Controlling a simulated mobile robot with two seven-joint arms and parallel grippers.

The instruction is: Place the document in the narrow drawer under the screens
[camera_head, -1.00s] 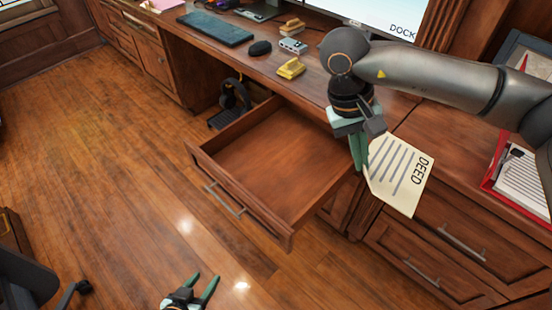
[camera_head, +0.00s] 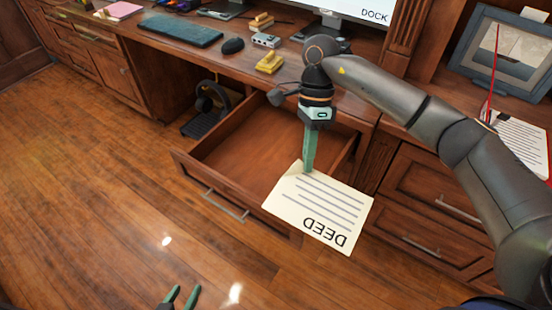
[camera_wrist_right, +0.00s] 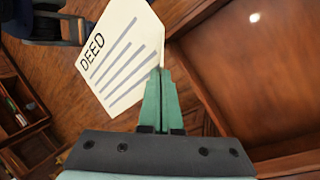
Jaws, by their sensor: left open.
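The document (camera_head: 318,205) is a cream sheet with grey lines and the word DEED. My right gripper (camera_head: 305,168) is shut on its edge and points down, holding the sheet over the right front part of the open drawer (camera_head: 232,150). The right wrist view shows the document (camera_wrist_right: 120,55) pinched at one corner between the green fingers (camera_wrist_right: 160,80), beside the drawer (camera_wrist_right: 250,70). The drawer is wooden, pulled out and empty where it shows; the sheet hides its right front corner. My left gripper (camera_head: 180,297) is open and empty at the bottom edge, over the floor.
The desk top above the drawer holds a keyboard (camera_head: 181,30), a mouse (camera_head: 232,46), a yellow block (camera_head: 270,63) and a screen (camera_head: 350,12). Headphones (camera_head: 212,97) sit in the knee space left of the drawer. More closed drawers (camera_head: 435,200) stand at right. The floor in front is clear.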

